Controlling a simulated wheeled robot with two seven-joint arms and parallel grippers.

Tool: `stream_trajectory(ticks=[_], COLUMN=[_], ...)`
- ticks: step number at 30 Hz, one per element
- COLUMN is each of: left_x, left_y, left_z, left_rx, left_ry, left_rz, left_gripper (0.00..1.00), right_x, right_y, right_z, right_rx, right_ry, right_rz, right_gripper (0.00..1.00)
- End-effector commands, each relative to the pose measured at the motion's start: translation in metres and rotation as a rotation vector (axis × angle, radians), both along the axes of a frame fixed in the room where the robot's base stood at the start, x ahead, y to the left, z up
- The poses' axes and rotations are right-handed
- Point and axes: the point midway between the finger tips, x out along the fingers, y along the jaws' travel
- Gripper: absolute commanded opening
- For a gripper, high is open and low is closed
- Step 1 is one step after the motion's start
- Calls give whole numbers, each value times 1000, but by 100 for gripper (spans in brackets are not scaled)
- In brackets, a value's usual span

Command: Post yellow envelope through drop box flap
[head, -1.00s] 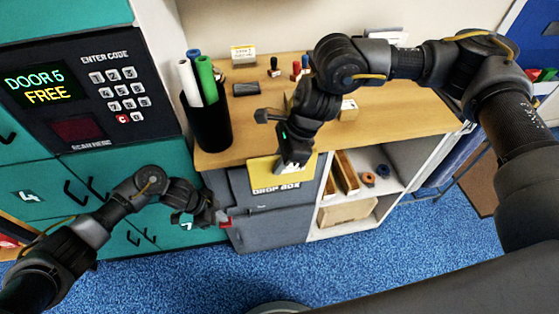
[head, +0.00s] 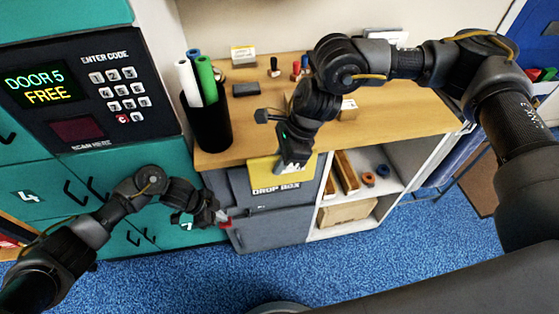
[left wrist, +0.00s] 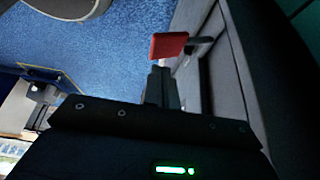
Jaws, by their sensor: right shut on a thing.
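The yellow envelope (head: 262,172) is at the upper front of the grey drop box (head: 238,188), just above the "DROP BOX" lettering. My right gripper (head: 290,170) is shut on the envelope from above and hides part of it. I cannot tell how far its lower edge is inside the opening. My left gripper (head: 218,217) is low at the left side of the box, beside a small red tab (head: 227,224). In the left wrist view its fingers (left wrist: 161,86) look close together, with the red tab (left wrist: 168,45) just beyond their tips.
The wooden counter (head: 240,128) above the box bears a black holder (head: 207,125) with rolled tubes, and stamps. A white shelf unit (head: 395,178) stands right of the box. Teal lockers with a keypad panel (head: 85,90) are at left. Blue carpet (head: 400,240) lies in front.

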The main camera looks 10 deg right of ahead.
Motion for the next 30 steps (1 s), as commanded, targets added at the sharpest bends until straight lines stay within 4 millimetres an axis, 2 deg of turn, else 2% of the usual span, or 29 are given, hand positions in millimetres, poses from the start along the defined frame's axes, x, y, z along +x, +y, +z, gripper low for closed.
stream_trajectory(ticks=[11, 30], left_x=[0, -1], left_y=[0, 0], left_z=[-4, -30], left_rx=[0, 1], left_ry=[1, 1], left_rz=[0, 0], left_gripper=[0, 0], right_x=[0, 0], right_y=[0, 0], right_z=[0, 0], right_rx=[0, 0], right_ry=[0, 0], right_rz=[0, 0], right_gripper=[0, 0])
